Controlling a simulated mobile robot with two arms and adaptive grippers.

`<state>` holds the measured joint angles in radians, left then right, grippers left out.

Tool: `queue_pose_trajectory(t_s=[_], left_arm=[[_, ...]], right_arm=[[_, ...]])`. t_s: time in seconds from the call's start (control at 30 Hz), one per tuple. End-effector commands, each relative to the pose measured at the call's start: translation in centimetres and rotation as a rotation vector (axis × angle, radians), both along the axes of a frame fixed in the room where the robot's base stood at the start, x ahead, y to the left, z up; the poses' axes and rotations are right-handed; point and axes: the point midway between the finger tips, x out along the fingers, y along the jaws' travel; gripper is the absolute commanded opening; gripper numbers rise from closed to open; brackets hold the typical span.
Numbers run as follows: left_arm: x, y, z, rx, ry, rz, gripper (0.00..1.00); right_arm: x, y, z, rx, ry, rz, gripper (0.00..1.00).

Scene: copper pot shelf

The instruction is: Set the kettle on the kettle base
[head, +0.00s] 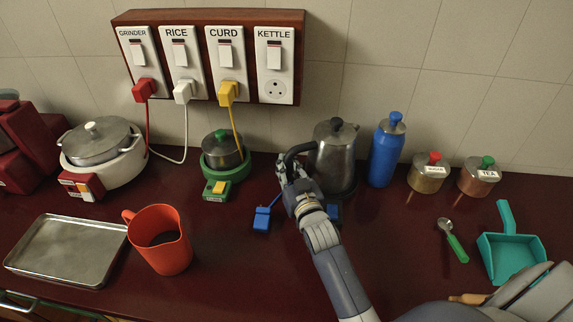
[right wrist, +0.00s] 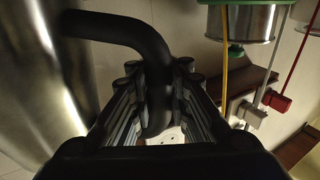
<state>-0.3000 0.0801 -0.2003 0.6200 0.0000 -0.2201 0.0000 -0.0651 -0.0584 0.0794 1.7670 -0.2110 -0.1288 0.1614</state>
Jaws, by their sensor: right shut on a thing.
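The metal kettle (head: 335,158) with a black lid knob stands upright at the back of the counter, right of centre. My right gripper (head: 291,178) is shut on its black handle, at the kettle's left side. In the right wrist view the handle (right wrist: 125,27) curves down between the fingers (right wrist: 157,85), beside the shiny kettle body (right wrist: 40,80). A dark base rim (head: 346,194) shows just under the kettle, with a blue part (head: 334,212) in front, partly hidden by my arm. I cannot tell whether the kettle is fully seated. My left gripper is not in view.
A blue plug (head: 262,219) lies left of my right arm. A blue bottle (head: 387,150) stands close to the kettle's right. A green-based pot (head: 222,155) is to the left, and a red jug (head: 160,240) nearer the front. The KETTLE socket (head: 275,90) is empty.

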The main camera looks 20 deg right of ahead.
Motion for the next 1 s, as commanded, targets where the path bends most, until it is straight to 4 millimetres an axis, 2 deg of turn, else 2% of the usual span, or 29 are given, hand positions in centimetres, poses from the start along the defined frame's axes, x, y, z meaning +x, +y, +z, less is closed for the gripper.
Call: queue_pose_trajectory(t_s=[0.03, 0.6, 0.63, 0.7, 0.77, 1.0], left_arm=[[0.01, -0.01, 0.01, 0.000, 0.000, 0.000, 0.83], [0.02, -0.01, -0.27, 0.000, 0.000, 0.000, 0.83], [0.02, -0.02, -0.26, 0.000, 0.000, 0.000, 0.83], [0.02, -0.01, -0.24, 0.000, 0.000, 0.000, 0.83], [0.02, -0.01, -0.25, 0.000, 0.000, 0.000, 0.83], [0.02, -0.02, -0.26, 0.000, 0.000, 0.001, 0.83]], right_arm=[[0.06, 0.00, 0.41, -0.006, -0.009, 0.000, 0.00], [0.07, -0.01, -0.17, -0.006, -0.009, 0.000, 0.00], [0.07, -0.01, -0.17, -0.005, -0.010, 0.000, 0.14], [0.06, -0.01, -0.18, -0.005, -0.009, 0.000, 0.30], [0.05, 0.00, -0.24, -0.004, -0.007, 0.000, 0.42], [0.02, 0.00, -0.42, -0.001, -0.003, 0.000, 0.42]])
